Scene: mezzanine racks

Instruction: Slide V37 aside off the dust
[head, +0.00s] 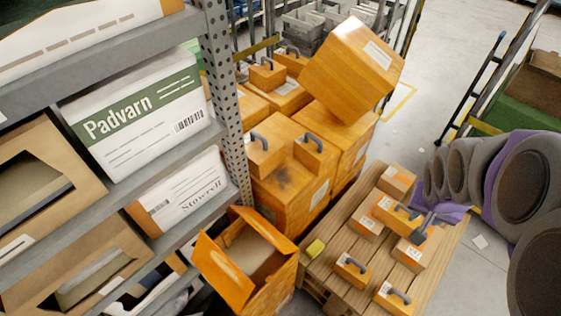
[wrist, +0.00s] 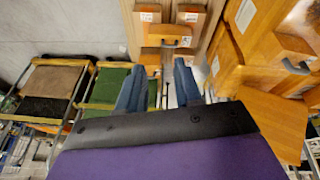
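Several small orange boxes stand on a wooden pallet (head: 335,220); one (head: 410,254) has a label that may be V37, but I cannot read it surely. Others with grey handles stand at the front (head: 352,270) and near my gripper (head: 388,208). A dark dusty smudge (head: 286,184) marks the large orange crate, beside two small handled boxes (head: 265,152) (head: 311,153). My gripper (head: 425,228) is over the pallet's right part. In the wrist view my gripper (wrist: 158,63) is open and empty, with a handled box (wrist: 166,36) beyond the fingertips.
An open orange carton (head: 245,262) stands between pallet and shelf rack (head: 222,90). A large orange box (head: 350,68) rests tilted on the crates behind. Clear floor (head: 440,85) lies beyond the pallet.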

